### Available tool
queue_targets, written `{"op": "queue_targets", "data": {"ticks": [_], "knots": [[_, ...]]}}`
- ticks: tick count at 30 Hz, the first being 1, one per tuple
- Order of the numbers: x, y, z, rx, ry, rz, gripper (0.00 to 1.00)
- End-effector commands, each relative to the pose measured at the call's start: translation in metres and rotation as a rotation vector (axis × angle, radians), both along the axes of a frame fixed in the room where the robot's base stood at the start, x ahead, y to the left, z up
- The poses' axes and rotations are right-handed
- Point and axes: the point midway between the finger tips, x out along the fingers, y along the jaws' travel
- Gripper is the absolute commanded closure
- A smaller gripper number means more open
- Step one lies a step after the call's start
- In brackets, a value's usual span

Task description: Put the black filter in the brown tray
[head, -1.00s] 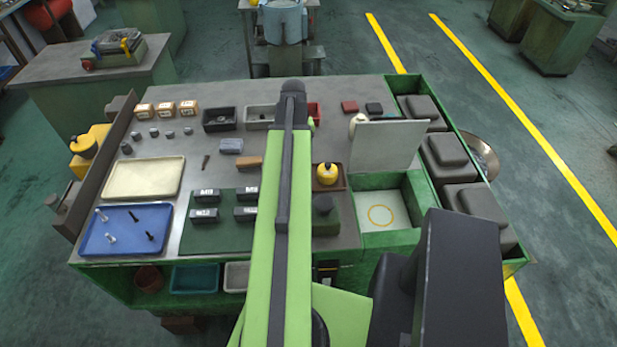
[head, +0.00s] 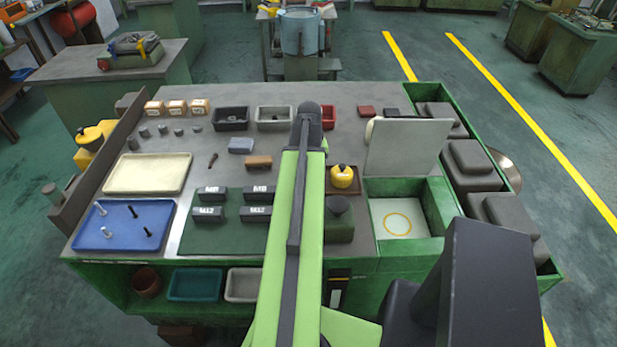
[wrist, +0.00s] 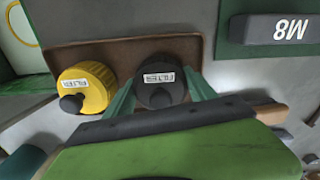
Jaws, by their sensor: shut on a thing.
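The black filter (wrist: 158,90) shows in the wrist view with a white label on top. The green fingers of my gripper (wrist: 160,92) stand on either side of it, shut on it. It is at the brown tray (wrist: 130,50), beside the yellow filter (wrist: 85,88); I cannot tell whether its base touches the tray. In the head view the brown tray (head: 354,187) with the yellow filter (head: 342,176) is right of my arm. My arm hides the black filter and the fingers there.
An M8 block (wrist: 278,29) lies close to the tray in the wrist view. In the head view a green block with a dark knob (head: 340,226) is in front of the tray. An open-lidded green box (head: 440,195) stands right. Several labelled blocks (head: 211,213) are left of my arm.

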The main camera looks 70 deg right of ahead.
Motion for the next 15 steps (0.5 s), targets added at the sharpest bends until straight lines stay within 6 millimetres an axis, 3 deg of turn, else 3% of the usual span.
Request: {"op": "queue_targets", "data": {"ticks": [3, 4, 6, 9, 15], "knots": [[0.0002, 0.0001, -0.0043, 0.000, 0.000, 0.000, 0.80], [0.0002, 0.0001, -0.0040, 0.000, 0.000, 0.000, 0.34], [0.0003, 0.0001, -0.0027, 0.000, 0.000, 0.001, 0.25], [0.0003, 0.0002, -0.0027, 0.000, 0.000, 0.001, 0.14], [0.0006, 0.0002, -0.0027, 0.000, 0.000, 0.001, 0.14]]}}
